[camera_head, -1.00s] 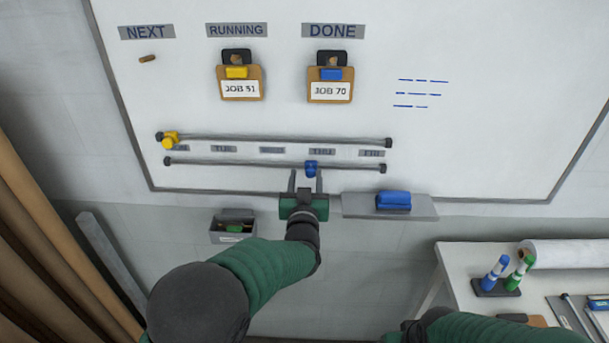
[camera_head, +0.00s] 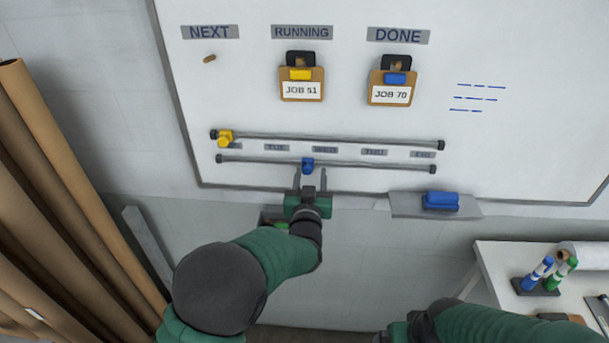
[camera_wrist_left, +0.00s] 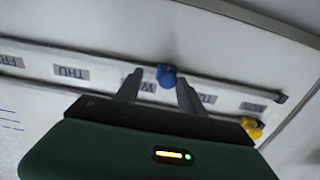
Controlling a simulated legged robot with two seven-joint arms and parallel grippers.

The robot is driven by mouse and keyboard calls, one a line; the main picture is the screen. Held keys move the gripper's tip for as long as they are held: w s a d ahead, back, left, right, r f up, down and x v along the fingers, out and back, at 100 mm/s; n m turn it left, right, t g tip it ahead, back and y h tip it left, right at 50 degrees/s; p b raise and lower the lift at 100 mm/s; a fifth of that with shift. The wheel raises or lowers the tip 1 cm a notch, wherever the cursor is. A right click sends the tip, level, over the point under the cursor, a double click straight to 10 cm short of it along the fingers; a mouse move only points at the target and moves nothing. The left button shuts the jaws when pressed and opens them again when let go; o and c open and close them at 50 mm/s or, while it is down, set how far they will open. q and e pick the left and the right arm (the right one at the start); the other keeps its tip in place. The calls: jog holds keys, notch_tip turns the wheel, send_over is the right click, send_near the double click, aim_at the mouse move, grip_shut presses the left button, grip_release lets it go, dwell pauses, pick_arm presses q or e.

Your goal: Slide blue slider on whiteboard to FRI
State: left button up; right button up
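The blue slider (camera_head: 308,165) sits on the lower rail (camera_head: 370,165) of the whiteboard, between the TUE label (camera_head: 276,147) and the WED label (camera_head: 325,149). The FRI label (camera_head: 422,154) is near the rail's right end. My left gripper (camera_head: 310,178) is open, with one finger on each side of the slider. In the left wrist view the blue slider (camera_wrist_left: 167,75) shows between the fingertips, closer to the right-hand finger; contact is unclear. My right arm is at the bottom edge; its gripper (camera_head: 394,334) is cut off and its fingers do not show.
A yellow slider (camera_head: 225,138) sits at the left end of the upper rail (camera_head: 340,139). A ledge (camera_head: 405,205) with a blue eraser (camera_head: 440,201) juts out right of my left gripper. A table (camera_head: 490,265) stands at lower right, and brown rolls (camera_head: 60,160) stand at left.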

pick_arm(q)
jog(key=s, duration=0.2)
jog(key=s+a, duration=0.1)
jog(key=shift+s+a, duration=0.2)
jog(key=shift+s, duration=0.15)
send_near(306, 171)
jog(key=d, duration=0.2)
jog(key=s+b, duration=0.1)
jog(key=s, duration=1)
jog(key=shift+s+a, duration=0.2)
jog(key=shift+a, duration=0.3)
pick_arm(e)
jog(key=shift+f, duration=0.75)
